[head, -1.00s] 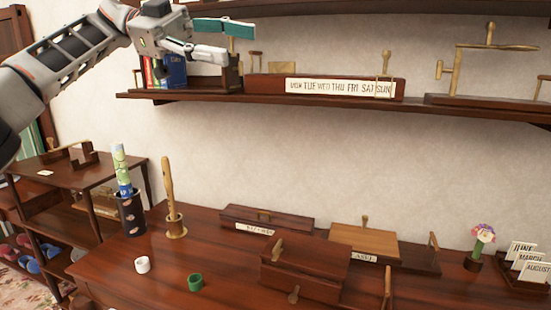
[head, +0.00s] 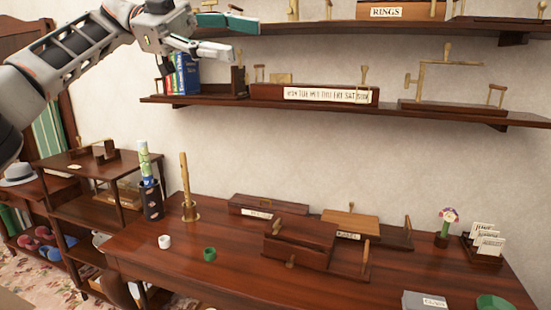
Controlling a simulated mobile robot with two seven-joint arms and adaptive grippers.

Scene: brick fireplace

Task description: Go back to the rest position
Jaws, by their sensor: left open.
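My left gripper (head: 230,37) is raised at the upper left of the head view, in front of the wall shelves. Its two fingers, one with a green pad, are apart and nothing is between them. It hangs in the picture above the books (head: 185,74) on the lower shelf; I cannot tell how far in front of them it is. My left arm reaches in from the left edge. My right gripper is not in view.
A dark wooden table (head: 225,275) holds boxes, a green cup (head: 210,254), a white cup (head: 165,241) and a flower (head: 447,218). The lower wall shelf (head: 300,104) spans the wall. A side shelf (head: 70,165) stands left, with a hat (head: 18,173) beside it.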

